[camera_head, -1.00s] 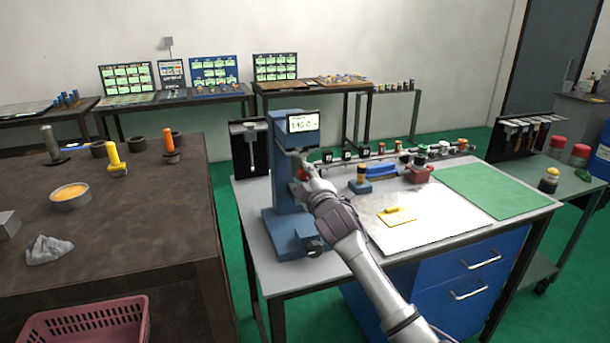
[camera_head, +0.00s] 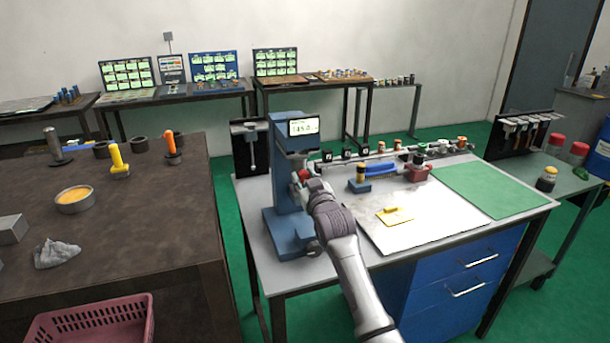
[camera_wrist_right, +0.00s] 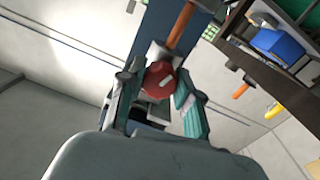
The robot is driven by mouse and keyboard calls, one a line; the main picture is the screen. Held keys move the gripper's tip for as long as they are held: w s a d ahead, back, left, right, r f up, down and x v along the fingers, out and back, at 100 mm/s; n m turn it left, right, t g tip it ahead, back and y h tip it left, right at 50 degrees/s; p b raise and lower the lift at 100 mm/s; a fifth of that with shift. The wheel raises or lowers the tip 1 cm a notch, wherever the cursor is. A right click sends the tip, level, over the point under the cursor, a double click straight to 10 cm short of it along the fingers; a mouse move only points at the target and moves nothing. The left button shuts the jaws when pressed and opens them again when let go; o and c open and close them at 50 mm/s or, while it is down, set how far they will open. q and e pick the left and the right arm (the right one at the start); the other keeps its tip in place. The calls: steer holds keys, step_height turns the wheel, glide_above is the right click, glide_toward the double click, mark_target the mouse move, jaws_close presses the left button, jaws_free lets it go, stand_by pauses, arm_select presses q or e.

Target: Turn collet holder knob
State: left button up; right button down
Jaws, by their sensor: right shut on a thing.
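The blue indexing machine (camera_head: 287,207) stands upright at the left end of the grey workbench, with a small lit display (camera_head: 303,127) at its top. In the head view the red knob (camera_head: 303,174) shows only as a small patch on the machine's front, mostly hidden by my right gripper (camera_head: 305,181). The right gripper is shut on the knob. My left gripper is not in view.
A white board (camera_head: 410,228) with a yellow piece lies right of the machine, beside a green mat (camera_head: 485,191). A rail with collet pieces runs along the back. A dark table (camera_head: 150,225) stands left, with a pink basket (camera_head: 90,328) in front.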

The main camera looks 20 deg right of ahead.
steer(key=shift+f+m+p, duration=0.15)
steer(key=shift+m+p, duration=0.65)
steer(key=shift+m, duration=1.4)
steer(key=c, duration=0.8)
jaws_free()
steer(key=shift+o, duration=0.2)
steer(key=s, duration=1.2)
